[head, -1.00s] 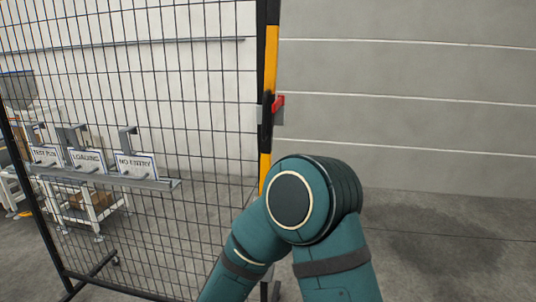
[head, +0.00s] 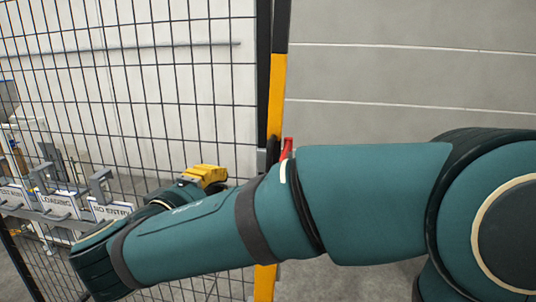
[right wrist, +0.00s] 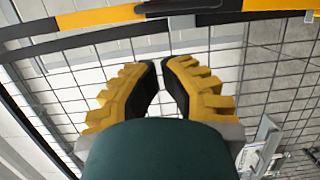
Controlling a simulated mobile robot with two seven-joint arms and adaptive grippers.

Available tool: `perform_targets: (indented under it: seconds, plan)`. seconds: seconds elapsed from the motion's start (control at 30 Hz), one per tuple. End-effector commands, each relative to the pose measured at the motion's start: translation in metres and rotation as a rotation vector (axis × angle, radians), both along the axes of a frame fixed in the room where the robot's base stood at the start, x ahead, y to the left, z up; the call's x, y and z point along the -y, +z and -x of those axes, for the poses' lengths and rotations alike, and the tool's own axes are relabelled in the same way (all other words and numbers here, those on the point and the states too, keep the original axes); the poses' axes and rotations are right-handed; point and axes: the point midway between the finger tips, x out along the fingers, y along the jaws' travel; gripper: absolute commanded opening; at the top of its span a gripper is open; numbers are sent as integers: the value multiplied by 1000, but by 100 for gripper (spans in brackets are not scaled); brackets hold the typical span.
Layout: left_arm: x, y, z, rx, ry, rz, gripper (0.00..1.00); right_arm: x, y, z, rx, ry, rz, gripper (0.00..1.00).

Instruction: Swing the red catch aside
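The red catch (head: 287,148) sits on the yellow-and-black post (head: 278,95) in the head view, with its lower part hidden behind my right arm. My right gripper (head: 203,176) is at the left end of that arm, in front of the mesh and left of the catch. In the right wrist view, its yellow fingers (right wrist: 160,64) are apart by a narrow gap at the tips, with nothing between them. The striped post (right wrist: 90,17) runs across the top there, beyond the fingertips. I see no red catch in that view. My left gripper is not in view.
A black wire mesh panel (head: 150,110) fills the left half of the head view. A rail with signs (head: 110,207) is at its lower left, close to my right arm. A grey wall (head: 400,75) stands behind, right of the post.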

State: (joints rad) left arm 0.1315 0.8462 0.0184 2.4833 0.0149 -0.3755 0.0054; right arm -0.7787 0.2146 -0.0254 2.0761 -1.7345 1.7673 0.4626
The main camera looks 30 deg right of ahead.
Motion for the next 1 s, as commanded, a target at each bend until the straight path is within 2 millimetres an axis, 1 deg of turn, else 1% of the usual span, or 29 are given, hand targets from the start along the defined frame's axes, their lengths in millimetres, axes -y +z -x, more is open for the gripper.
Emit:
perform_targets:
  seconds: [0.03,0.1,0.37,0.53,0.67,1.0]
  plan:
    - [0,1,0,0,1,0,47,0,5,2,13,-3,2,0]
    - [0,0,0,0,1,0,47,0,6,2,20,-4,4,0]
    - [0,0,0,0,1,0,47,0,5,2,17,-4,4,0]
    - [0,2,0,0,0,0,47,9,5,-5,17,-6,4,0]
    - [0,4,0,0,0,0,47,25,5,-17,15,-8,3,0]
    - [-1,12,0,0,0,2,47,76,5,-59,15,-7,3,0]
